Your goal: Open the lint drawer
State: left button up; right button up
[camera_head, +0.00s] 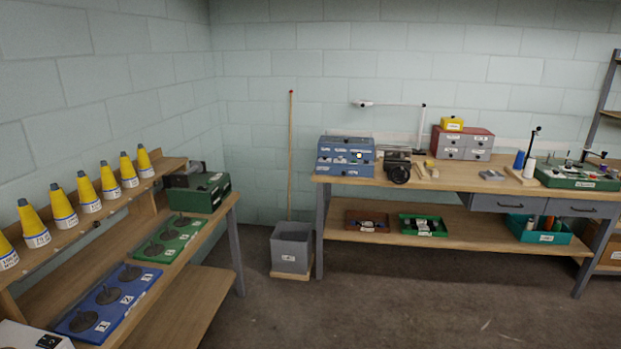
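I cannot tell which drawer is the lint drawer, as the labels are too small to read. A blue drawer cabinet (345,157) with several small labelled fronts stands at the left end of the far workbench. A red-brown cabinet with grey drawer fronts (463,142) stands at the back of that bench. Two grey drawers hang under the benchtop, one (497,203) left and one (583,208) right; both look shut. A dark green box (199,192) with a label sits at the far end of the left bench. Neither of my grippers is in view.
Several yellow cones (87,192) line a shelf on the left bench, above a green tray (173,238) and a blue tray (108,300). A grey bin (292,248) stands on the floor between the benches, with a pole (290,160) behind it. The central floor is clear.

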aim_at(332, 171)
jog(key=i, duration=3.35)
jog(key=i+j+z, duration=0.15)
jog(key=i+z, duration=0.3)
jog(key=i, duration=0.25)
